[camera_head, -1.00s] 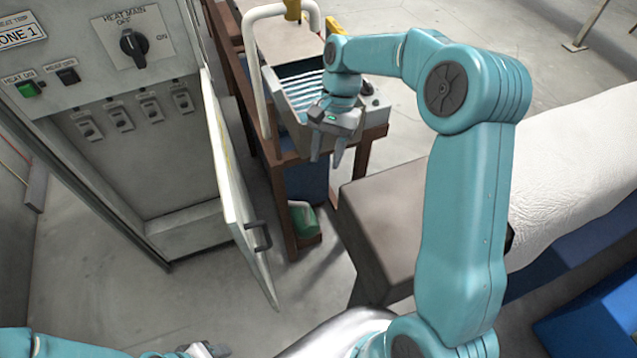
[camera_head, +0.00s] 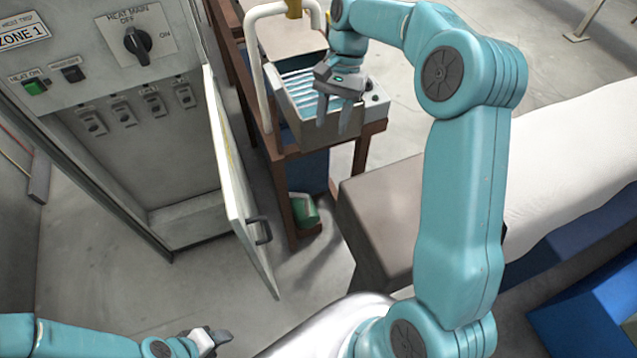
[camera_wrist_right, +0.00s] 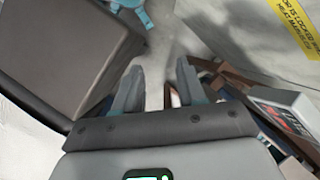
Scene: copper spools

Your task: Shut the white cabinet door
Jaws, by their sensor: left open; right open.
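The white cabinet door (camera_head: 236,185) stands swung wide open from the grey cabinet (camera_head: 120,110), its dark handle (camera_head: 259,232) on the face turned to the right. Part of the door with a yellow label (camera_wrist_right: 298,28) shows at the upper right of the right wrist view. My right gripper (camera_head: 333,130) is open and empty, to the right of the door and in front of the tray on the brown stand; its two fingers also show in the right wrist view (camera_wrist_right: 155,85). My left gripper (camera_head: 215,340) is open and empty, low in front of the cabinet, left of the door's lower edge.
A brown wooden stand (camera_head: 368,140) with a metal tray (camera_head: 298,125) is right of the door. A green container (camera_head: 304,210) sits low on it. A brown box-like block (camera_head: 375,225) stands nearer. Floor between the door and my left gripper is clear.

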